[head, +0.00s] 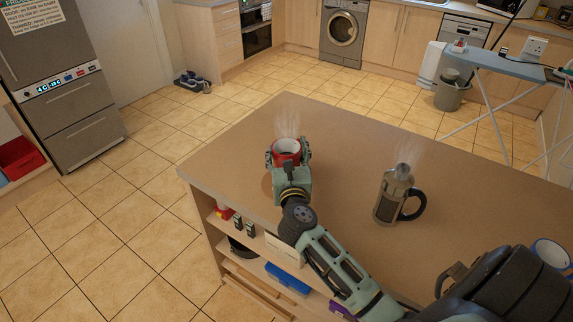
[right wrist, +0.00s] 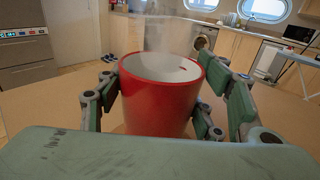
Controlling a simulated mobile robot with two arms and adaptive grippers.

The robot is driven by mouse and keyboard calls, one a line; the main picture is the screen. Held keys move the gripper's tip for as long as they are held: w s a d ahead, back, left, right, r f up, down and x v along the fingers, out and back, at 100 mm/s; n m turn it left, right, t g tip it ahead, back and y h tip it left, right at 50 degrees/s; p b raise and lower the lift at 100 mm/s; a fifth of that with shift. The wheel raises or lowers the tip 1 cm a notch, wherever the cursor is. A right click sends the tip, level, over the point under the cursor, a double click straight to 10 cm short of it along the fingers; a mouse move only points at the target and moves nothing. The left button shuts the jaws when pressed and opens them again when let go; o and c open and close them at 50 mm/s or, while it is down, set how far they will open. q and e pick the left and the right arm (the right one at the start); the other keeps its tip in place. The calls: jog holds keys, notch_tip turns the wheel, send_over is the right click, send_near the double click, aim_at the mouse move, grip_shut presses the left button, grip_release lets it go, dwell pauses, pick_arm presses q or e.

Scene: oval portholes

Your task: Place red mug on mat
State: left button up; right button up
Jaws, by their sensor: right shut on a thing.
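The red mug (head: 287,146) is upright near the far left part of the wooden counter, with steam rising from it. My right gripper (head: 288,157) is shut on it, with fingers on both sides of its body. In the right wrist view the red mug (right wrist: 160,103) fills the middle, its pale inside showing. A round brownish patch, which looks like the mat (head: 267,186), shows partly at the left of my right gripper; the rest is hidden. I cannot tell whether the mug touches the surface below. My left gripper is not in view.
A steaming metal French press (head: 393,194) with a black handle stands on the counter (head: 340,150) to the right of my right gripper. A blue-and-white round thing (head: 550,253) is at the right edge. The counter's far middle is clear. Shelves with small items lie below its left edge.

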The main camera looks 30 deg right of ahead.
jog(key=shift+f+b, duration=0.4)
jog(key=shift+f, duration=1.5)
jog(key=shift+f, duration=0.1)
jog(key=o, duration=1.6)
jog(key=shift+f, duration=0.1)
jog(key=shift+c, duration=0.2)
jog(key=shift+r, duration=0.2)
jog(key=b+v, duration=0.2)
jog(key=v, duration=0.9)
jog(key=shift+s+a+f, duration=0.15)
jog(key=shift+s+f, duration=0.05)
jog(key=shift+s+a+r, duration=0.1)
jog(key=shift+s+a, duration=0.05)
jog(key=shift+s, duration=0.15)
